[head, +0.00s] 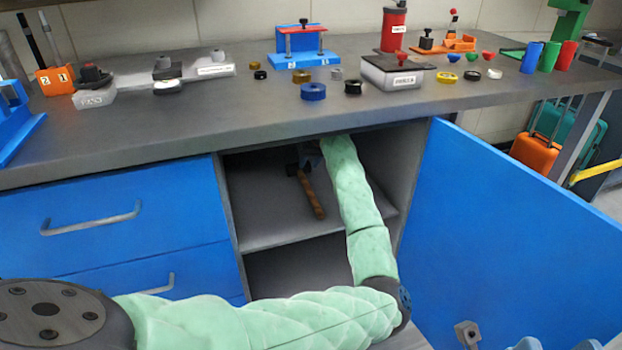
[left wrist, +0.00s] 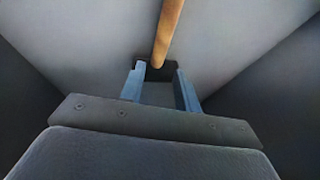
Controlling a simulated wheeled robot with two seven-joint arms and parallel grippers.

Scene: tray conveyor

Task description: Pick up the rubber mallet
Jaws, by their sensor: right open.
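The rubber mallet has a wooden handle (head: 312,195) and a dark head. It is inside the open cabinet, over the upper shelf, with its handle slanting toward the front. My left arm reaches into the cabinet, and my left gripper (head: 308,155) is at the mallet's head, partly hidden in shade under the bench top. In the left wrist view, the dark mallet head (left wrist: 158,73) fills the gap between the left fingertips, and the handle runs to the top edge. My right gripper (head: 557,345) is open and empty, cut off at the bottom right.
The cabinet shelf (head: 265,232) is otherwise bare. Its blue door (head: 500,240) stands open on the right, and blue drawers (head: 110,225) are on the left. The bench top (head: 200,125) overhangs the opening and carries many small parts. Orange and teal suitcases stand beyond the door.

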